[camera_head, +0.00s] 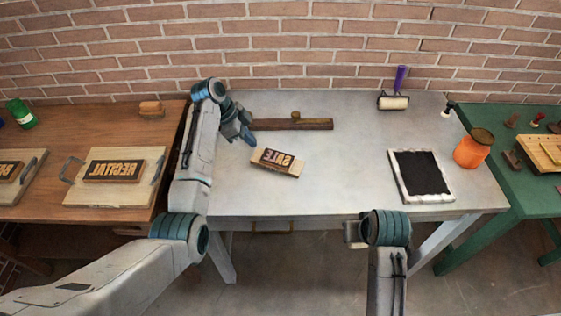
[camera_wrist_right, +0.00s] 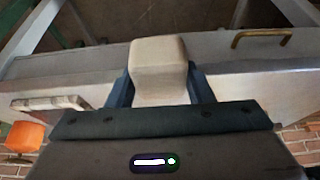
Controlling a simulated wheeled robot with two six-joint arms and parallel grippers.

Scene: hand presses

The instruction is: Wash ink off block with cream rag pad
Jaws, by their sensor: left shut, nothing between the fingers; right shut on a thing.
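The block (camera_head: 277,162), with dark raised mirrored letters reading SALE on a pale wood base, lies slightly turned on the grey table. My left gripper (camera_head: 251,139) is shut and empty, just above and left of the block in the head view. My right gripper (camera_wrist_right: 160,84) is shut on the cream rag pad (camera_wrist_right: 158,58), a pale rounded block between its dark fingers. In the head view my right arm is in front of the table's near edge, away from the block; its fingers are not clear there.
On the grey table (camera_head: 330,190) are a wooden bar (camera_head: 300,124), a purple-handled roller (camera_head: 396,98), a black ink slab (camera_head: 421,174) and an orange jar (camera_head: 474,149).

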